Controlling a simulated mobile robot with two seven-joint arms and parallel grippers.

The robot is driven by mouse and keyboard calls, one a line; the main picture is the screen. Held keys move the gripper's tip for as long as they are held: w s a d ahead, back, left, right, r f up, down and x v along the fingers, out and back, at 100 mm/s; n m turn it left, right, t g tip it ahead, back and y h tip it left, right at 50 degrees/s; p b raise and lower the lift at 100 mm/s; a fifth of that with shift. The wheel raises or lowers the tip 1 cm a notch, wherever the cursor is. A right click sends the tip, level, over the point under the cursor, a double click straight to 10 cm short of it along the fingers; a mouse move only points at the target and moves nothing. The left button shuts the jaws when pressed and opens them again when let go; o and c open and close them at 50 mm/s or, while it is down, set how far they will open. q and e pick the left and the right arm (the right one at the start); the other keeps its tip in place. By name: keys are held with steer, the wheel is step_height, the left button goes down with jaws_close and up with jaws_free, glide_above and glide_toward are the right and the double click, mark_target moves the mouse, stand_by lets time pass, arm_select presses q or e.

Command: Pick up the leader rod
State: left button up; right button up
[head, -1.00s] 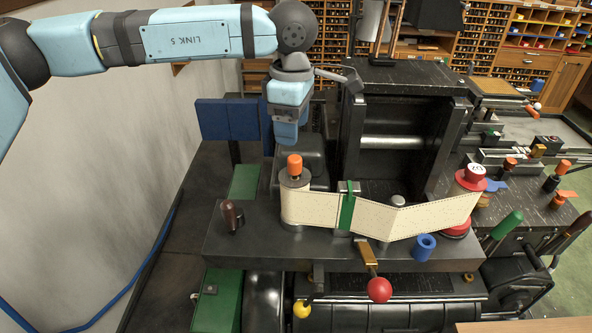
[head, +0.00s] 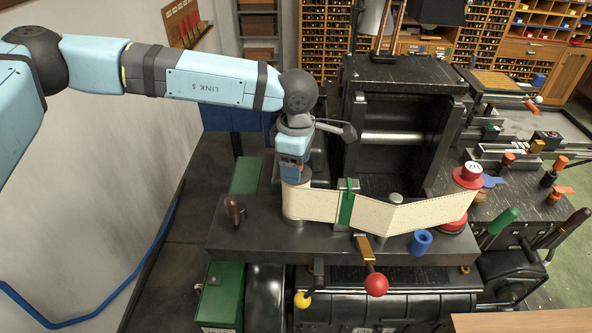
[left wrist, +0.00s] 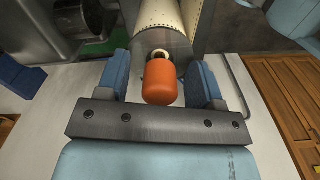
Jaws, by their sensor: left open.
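An orange-capped rod (left wrist: 161,84) stands at the end of a cream punched-paper roll (left wrist: 162,18); I take it to be the leader rod. My left gripper (left wrist: 160,76) is open, with one blue finger on each side of the orange cap and visible gaps between. In the head view the left gripper (head: 294,176) points down over the left end of the cream paper ribbon (head: 317,204) and hides the orange cap. The right gripper is not in view.
The ribbon runs right across a dark machine deck (head: 262,236), past a green clip (head: 346,207), to a red spool (head: 467,176). A brown knob (head: 234,210) and a blue ring (head: 421,243) stand on the deck. A dark machine frame (head: 390,130) rises behind, right of the gripper.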

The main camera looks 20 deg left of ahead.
arm_select(q)
steer(key=c, duration=1)
steer(key=shift+r, duration=0.1)
step_height(320, 180, up, 19)
steer(key=b, duration=0.3)
steer(key=shift+b, duration=0.3)
steer(key=shift+r, duration=0.45)
